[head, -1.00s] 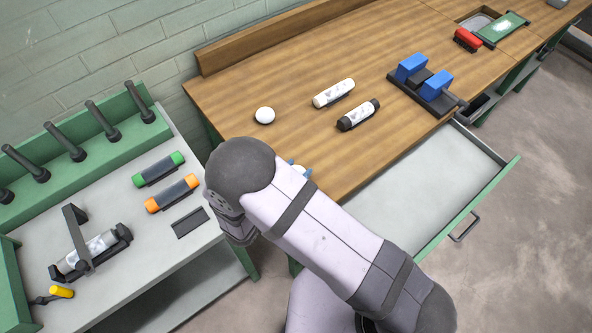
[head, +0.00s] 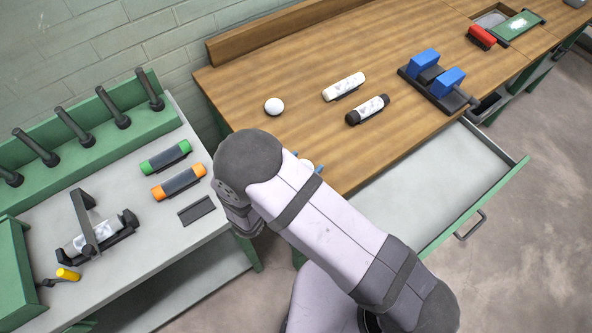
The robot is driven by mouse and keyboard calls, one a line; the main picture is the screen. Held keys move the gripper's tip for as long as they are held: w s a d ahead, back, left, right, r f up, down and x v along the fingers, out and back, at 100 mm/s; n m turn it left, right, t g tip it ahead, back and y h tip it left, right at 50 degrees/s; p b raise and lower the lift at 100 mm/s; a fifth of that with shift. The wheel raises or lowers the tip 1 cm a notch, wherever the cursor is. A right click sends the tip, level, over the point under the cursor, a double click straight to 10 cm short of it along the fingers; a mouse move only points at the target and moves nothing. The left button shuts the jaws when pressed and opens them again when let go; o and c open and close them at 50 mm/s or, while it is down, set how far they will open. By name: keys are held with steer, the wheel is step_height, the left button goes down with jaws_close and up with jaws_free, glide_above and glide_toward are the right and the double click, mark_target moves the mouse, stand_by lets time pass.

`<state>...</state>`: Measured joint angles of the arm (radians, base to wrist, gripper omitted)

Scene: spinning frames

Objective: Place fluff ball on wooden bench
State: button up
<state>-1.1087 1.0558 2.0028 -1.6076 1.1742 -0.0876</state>
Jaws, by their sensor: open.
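A white ball (head: 274,106), which looks like the fluff ball, rests on the wooden bench (head: 400,120) near its left end. My gripper (head: 308,164) is mostly hidden behind my own arm. Only small blue tips show past the arm's upper edge, over the near-left part of the bench. A bit of something white shows between the tips; I cannot tell whether it is another ball or part of the gripper. The jaws are open. The gripper is apart from the visible ball, nearer to me and slightly right of it.
On the bench lie a white roll (head: 344,87), a black-ended roll (head: 367,109), a blue-blocked device (head: 435,80), a red brush (head: 481,36) and a green board (head: 516,27). An open drawer (head: 440,190) juts out in front. A grey side table (head: 130,205) with spindles stands left.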

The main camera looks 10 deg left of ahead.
steer(key=shift+s+a+r+b, duration=0.2)
steer(key=shift+s+a+b, duration=0.15)
steer(key=shift+s, duration=0.1)
steer(key=b+v, duration=0.4)
steer(key=v, duration=0.7)
steer(key=d+m+g+h, duration=0.1)
steer(key=d, duration=0.1)
steer(key=w+d+m+g, duration=0.1)
steer(key=d, duration=0.1)
steer(key=d+m+g+h, duration=0.1)
steer(key=d+m, duration=0.1)
steer(key=d, duration=0.1)
steer(key=shift+w+d+r+h, duration=0.1)
steer(key=shift+w+r+h, duration=0.2)
steer(key=shift+w+r, duration=0.1)
steer(key=s+d+r+m+g+y, duration=0.1)
steer(key=s+d+m+g+y, duration=0.2)
steer(key=d+m, duration=0.6)
steer(key=s+d+r+m+g+y, duration=0.1)
steer(key=d+m+g+y, duration=0.3)
steer(key=d+m, duration=0.5)
steer(key=s+m+g, duration=0.1)
steer(key=m+g, duration=0.1)
steer(key=m, duration=0.7)
steer(key=shift+s+d+r+m+g+y, duration=0.3)
steer(key=shift+s+r, duration=0.05)
steer(key=shift+s, duration=0.05)
